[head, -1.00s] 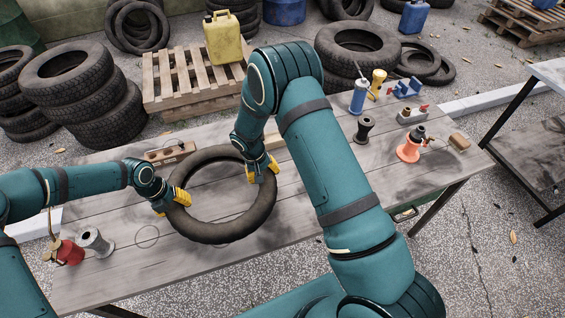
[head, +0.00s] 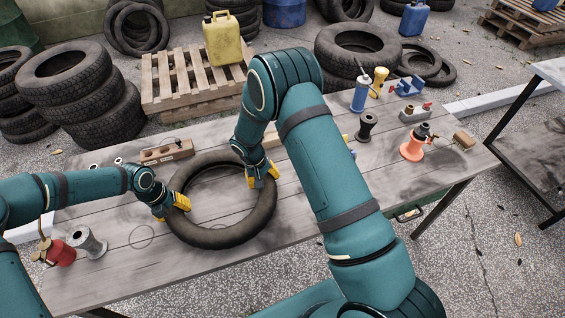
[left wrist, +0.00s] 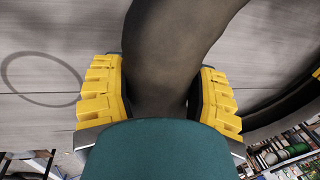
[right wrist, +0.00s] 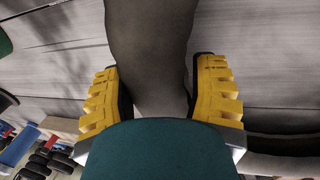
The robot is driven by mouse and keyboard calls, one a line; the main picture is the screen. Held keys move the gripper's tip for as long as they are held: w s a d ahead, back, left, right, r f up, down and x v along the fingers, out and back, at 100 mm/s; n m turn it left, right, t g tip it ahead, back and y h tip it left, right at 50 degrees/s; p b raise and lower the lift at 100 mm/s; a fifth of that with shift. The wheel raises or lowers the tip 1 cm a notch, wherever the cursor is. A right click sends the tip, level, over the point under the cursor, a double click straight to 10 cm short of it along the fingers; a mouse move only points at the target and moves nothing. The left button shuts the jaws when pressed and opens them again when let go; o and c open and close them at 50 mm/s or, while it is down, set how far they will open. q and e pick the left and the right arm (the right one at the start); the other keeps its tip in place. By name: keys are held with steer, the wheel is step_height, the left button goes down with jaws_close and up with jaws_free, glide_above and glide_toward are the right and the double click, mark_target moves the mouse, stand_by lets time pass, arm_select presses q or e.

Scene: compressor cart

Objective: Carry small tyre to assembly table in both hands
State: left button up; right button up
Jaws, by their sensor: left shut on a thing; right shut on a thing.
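The small tyre (head: 222,239) is a thin dark ring over the left half of the wooden table (head: 320,208). It looks nearly level; whether it touches the boards I cannot tell. My left gripper (head: 178,204) is shut on its left side. In the left wrist view, the yellow fingers of the left gripper (left wrist: 160,95) stand on either side of the tyre (left wrist: 170,50). My right gripper (head: 262,178) is shut on the tyre's right side. In the right wrist view, the right gripper's fingers (right wrist: 160,90) clasp the tyre (right wrist: 150,40) the same way.
A red spool (head: 58,252) and a grey spool (head: 87,242) stand at the table's left end. A wooden block with holes (head: 166,151) lies behind the tyre. A blue bottle (head: 361,94), an orange-based tool (head: 412,147) and other small items stand at the right. A second table (head: 535,150) is further right.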

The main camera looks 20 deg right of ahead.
arm_select(q)
steer(key=shift+f, duration=0.25)
arm_select(e)
steer(key=shift+f, duration=0.25)
arm_select(q)
steer(key=o, duration=1.2)
steer(key=shift+r, duration=0.1)
arm_select(e)
steer(key=o, duration=1.2)
steer(key=shift+r, duration=0.15)
arm_select(q)
steer(key=shift+o, duration=0.2)
steer(key=r, duration=0.4)
steer(key=a+r, duration=0.1)
steer(key=r, duration=0.2)
steer(key=a+r, duration=0.1)
steer(key=r, duration=0.3)
steer(key=shift+w+a+r, duration=0.1)
steer(key=shift+a+r, duration=0.1)
steer(key=shift+r, duration=0.1)
arm_select(e)
steer(key=r, duration=0.4)
steer(key=a+r, duration=0.1)
steer(key=r, duration=0.3)
steer(key=a+r, duration=0.1)
steer(key=r, duration=0.2)
steer(key=shift+a+r, duration=0.15)
steer(key=shift+r, duration=0.25)
steer(key=shift+f, duration=0.1)
